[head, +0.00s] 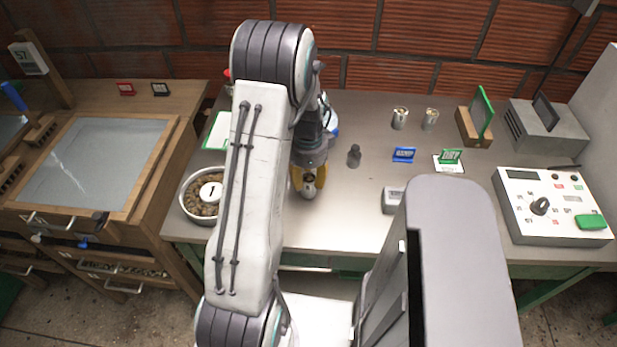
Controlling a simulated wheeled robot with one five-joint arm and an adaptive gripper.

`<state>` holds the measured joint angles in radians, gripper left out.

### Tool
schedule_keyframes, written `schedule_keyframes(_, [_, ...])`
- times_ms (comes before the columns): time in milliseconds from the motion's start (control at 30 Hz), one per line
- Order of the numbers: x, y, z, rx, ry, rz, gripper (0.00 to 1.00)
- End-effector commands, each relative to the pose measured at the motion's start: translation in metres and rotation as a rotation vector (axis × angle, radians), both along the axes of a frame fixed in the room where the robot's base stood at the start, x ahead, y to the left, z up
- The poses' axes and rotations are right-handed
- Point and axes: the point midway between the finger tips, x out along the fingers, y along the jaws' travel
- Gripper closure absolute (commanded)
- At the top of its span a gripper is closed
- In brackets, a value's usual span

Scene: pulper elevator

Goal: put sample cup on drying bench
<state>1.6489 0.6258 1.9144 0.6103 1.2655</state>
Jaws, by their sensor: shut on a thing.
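My gripper (308,190) is low over the metal-topped table, right of my white arm link, and partly hidden by it. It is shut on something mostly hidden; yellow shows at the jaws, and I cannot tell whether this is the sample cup. Two small metal cups, a left one (400,118) and a right one (430,119), stand upright at the back of the table, apart from my gripper. A wooden bench (112,207) with a pale framed screen stands at the left; I cannot confirm that it is the drying bench.
A round bowl of beans (187,205) with a disc marked 1 sits left of my arm. A dark weight-like piece (354,155), a blue sign (404,154) and a green sign (450,156) stand mid-table. A control box (545,205) is at right.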

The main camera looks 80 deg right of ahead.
Motion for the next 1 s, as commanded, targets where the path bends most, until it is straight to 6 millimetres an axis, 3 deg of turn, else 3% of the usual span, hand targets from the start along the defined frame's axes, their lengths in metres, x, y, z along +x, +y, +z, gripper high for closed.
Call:
schedule_keyframes(467, [-0.0002,-0.0001,-0.0065,-0.001,0.0,0.0,0.96])
schedule_keyframes(500, [-0.0002,-0.0001,-0.0048,-0.001,0.0,0.0,0.58])
schedule_keyframes(700, [-0.0002,-0.0001,-0.0046,0.0,0.0,0.0,0.42])
schedule_keyframes(1000, [-0.0002,-0.0001,-0.0019,-0.001,0.0,0.0,0.42])
